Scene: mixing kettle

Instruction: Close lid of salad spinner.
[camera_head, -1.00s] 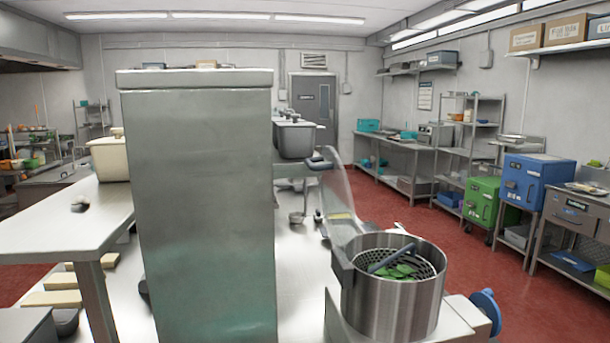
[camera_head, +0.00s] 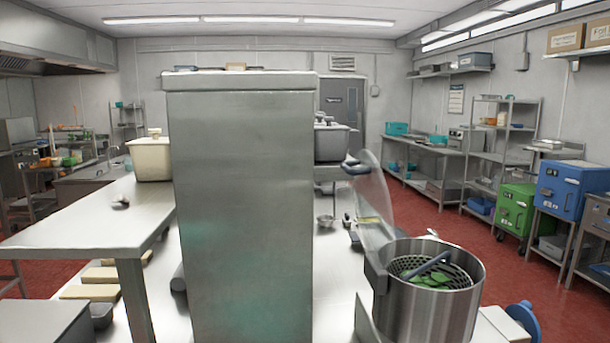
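The salad spinner is a round steel pot (camera_head: 432,305) at the lower right, with a perforated basket inside. Green leaves (camera_head: 430,279) lie in the basket, and a dark bar crosses it. A clear, see-through lid (camera_head: 374,215) stands raised, nearly upright, at the pot's left rear side, with a dark handle (camera_head: 355,168) near its top. The lid is open and the pot's mouth is uncovered. Neither of my grippers shows in the view.
A tall steel cabinet (camera_head: 240,210) fills the middle, left of the spinner. A steel table (camera_head: 80,225) with a cream container (camera_head: 151,159) stands left. A blue wheel (camera_head: 524,322) sits right of the pot. Red floor (camera_head: 470,235) is open behind the spinner.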

